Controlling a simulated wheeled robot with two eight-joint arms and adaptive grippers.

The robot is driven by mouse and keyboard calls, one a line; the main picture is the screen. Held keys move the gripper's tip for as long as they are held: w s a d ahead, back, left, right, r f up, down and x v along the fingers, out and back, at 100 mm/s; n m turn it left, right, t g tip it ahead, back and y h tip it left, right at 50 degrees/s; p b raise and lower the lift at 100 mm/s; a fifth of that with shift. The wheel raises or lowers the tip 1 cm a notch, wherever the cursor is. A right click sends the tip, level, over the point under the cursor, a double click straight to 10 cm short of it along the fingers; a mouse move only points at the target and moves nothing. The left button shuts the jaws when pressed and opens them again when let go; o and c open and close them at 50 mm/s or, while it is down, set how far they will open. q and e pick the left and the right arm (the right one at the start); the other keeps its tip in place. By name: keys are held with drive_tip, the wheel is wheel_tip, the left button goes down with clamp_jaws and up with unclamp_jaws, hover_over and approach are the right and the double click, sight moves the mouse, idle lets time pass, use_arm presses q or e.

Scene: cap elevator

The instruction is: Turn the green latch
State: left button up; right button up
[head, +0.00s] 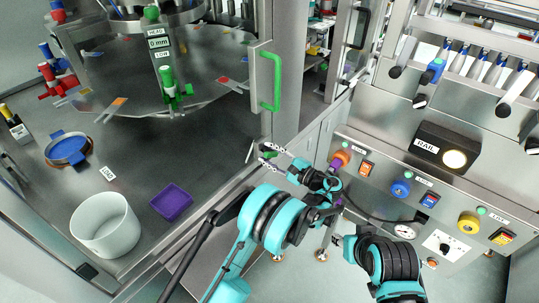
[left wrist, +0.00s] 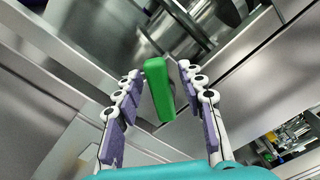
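The green latch (head: 270,154) is a small green bar on the metal frame at the cabinet's front corner. In the left wrist view the latch (left wrist: 159,88) stands between the two fingers, tilted slightly, with a narrow gap on each side. My left gripper (head: 268,155) is open, its fingers on either side of the latch; its purple-padded fingers also show in the left wrist view (left wrist: 160,78). The latch is partly hidden by the fingers in the head view. My right gripper (head: 338,241) is low at the right, small and partly covered by its arm; its opening is unclear.
A large green door handle (head: 277,80) is on the cabinet door above the latch. A white bucket (head: 105,226) and a purple tray (head: 171,202) stand inside the cabinet at left. A control panel with coloured buttons (head: 400,188) lies right of my left gripper.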

use_arm(q)
wheel_tip(320, 180, up, 10)
idle(0.4)
